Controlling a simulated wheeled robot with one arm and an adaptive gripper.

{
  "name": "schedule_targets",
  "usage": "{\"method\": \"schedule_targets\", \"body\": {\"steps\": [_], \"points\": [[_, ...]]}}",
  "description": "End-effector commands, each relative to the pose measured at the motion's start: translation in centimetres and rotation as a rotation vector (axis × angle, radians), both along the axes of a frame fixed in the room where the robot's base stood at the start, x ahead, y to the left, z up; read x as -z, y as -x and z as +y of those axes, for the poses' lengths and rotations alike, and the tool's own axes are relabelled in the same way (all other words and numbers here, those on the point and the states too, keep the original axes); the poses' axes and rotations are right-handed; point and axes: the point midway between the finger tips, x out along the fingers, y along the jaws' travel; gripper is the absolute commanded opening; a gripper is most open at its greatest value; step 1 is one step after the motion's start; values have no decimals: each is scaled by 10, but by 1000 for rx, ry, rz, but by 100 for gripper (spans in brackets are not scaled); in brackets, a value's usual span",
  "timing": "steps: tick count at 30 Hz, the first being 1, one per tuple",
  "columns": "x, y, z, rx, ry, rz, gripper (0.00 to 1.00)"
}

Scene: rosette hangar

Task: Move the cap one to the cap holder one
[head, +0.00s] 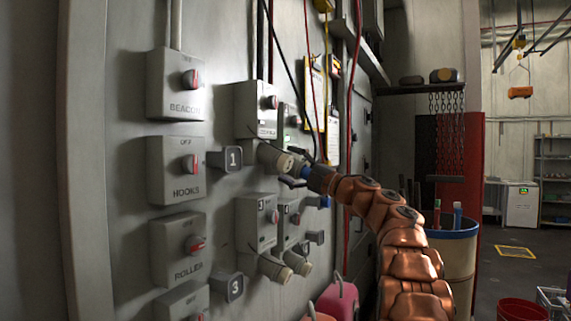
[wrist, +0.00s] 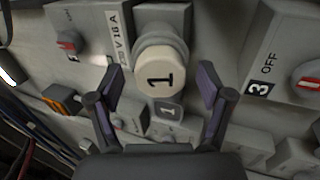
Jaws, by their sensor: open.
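Cap one is the round pale cap marked 1 (wrist: 160,79) on the end of a wall socket. In the head view the cap (head: 284,163) faces my gripper (head: 296,168). My gripper is open and empty. In the wrist view its two dark fingers (wrist: 162,85) stand apart to the left and right of the cap, with visible gaps; how deep they reach cannot be told. Cap holder one is the dark grey block marked 1 (head: 232,158), on the wall left of the socket. It also seems to show below the cap in the wrist view (wrist: 170,110).
Switch boxes marked BEACON (head: 176,85), HOOKS (head: 174,170) and ROLLER (head: 178,250) line the wall at left. A holder marked 3 (head: 235,287) and lower capped sockets (head: 290,262) sit below. Cables hang near my arm. A blue-rimmed barrel (head: 450,245) stands right.

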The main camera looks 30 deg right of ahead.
Motion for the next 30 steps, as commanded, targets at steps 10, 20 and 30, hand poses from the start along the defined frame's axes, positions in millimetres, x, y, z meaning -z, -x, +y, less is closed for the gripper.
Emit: {"method": "schedule_targets", "body": {"steps": [10, 20, 30], "points": [[0, 0, 0, 0, -1, -1, 79], [0, 0, 0, 0, 0, 0, 56], [0, 0, 0, 0, 0, 0, 21]]}}
